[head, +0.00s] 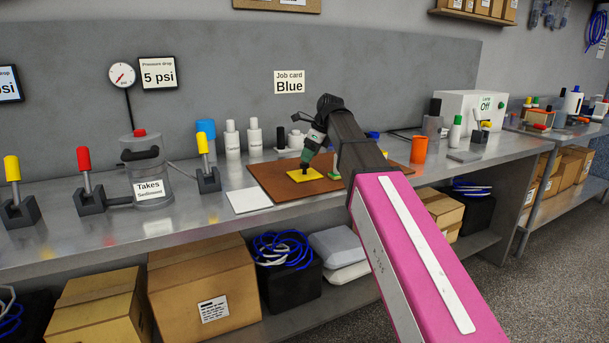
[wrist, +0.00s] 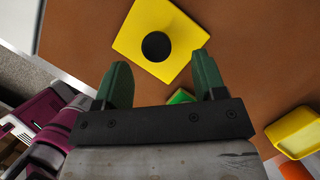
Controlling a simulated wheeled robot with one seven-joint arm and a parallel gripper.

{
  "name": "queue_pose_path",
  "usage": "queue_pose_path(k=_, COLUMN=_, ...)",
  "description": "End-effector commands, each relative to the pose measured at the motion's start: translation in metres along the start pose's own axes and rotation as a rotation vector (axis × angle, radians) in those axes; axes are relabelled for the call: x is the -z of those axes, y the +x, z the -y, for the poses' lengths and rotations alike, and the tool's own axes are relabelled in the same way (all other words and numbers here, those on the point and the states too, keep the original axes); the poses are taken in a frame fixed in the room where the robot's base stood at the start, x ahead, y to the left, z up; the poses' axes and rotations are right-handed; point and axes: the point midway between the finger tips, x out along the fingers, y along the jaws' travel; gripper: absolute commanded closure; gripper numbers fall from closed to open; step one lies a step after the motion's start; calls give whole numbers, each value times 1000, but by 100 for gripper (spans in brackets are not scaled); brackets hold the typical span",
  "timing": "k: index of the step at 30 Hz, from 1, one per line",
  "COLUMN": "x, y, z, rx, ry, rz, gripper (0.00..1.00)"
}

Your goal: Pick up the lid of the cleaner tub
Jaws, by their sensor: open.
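A flat yellow square piece with a round black knob in its middle lies on the brown mat; it looks like the lid (wrist: 177,22). In the head view the yellow square (head: 297,177) is directly below my gripper (head: 305,166). In the wrist view my gripper (wrist: 161,62) has its two green fingers apart with nothing between them. The black knob (wrist: 156,46) is just beyond the fingertips, roughly midway between them. I cannot tell the exact height gap. No tub is clearly identifiable; a yellow tray-like object (wrist: 297,130) is at the right in the wrist view.
The brown mat (head: 270,183) has a white square (head: 249,200) at its left edge. A small green block (wrist: 181,96) is near the right finger. An orange cup (head: 418,150) stands to the right, and white bottles (head: 254,137) stand behind.

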Motion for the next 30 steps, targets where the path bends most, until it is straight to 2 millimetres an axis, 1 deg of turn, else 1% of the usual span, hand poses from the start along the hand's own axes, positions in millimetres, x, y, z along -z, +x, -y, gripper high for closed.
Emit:
queue_pose_path(k=5, x=0, y=18, z=-3, rx=-1, ry=0, rz=0, gripper=36)
queue_pose_path(k=9, x=-1, y=38, z=-5, rx=-2, ry=0, rz=-1, gripper=36)
queue_pose_path(k=12, x=-1, y=47, z=-4, rx=-1, ry=0, rz=0, gripper=36)
queue_pose_path(k=19, x=-1, y=49, z=-4, rx=0, ry=0, rz=0, gripper=36)
queue_pose_path(k=20, x=-1, y=49, z=-4, rx=0, ry=0, rz=0, gripper=39)
queue_pose_path(k=21, x=-1, y=49, z=-4, rx=0, ry=0, rz=0, gripper=52)
queue_pose_path(k=23, x=-1, y=49, z=-4, rx=0, ry=0, rz=0, gripper=72)
queue_pose_path(k=24, x=-1, y=49, z=-4, rx=0, ry=0, rz=0, gripper=85)
queue_pose_path(k=25, x=-1, y=49, z=-4, rx=0, ry=0, rz=0, gripper=88)
queue_pose_path(k=30, x=-1, y=49, z=-4, rx=0, ry=0, rz=0, gripper=88)
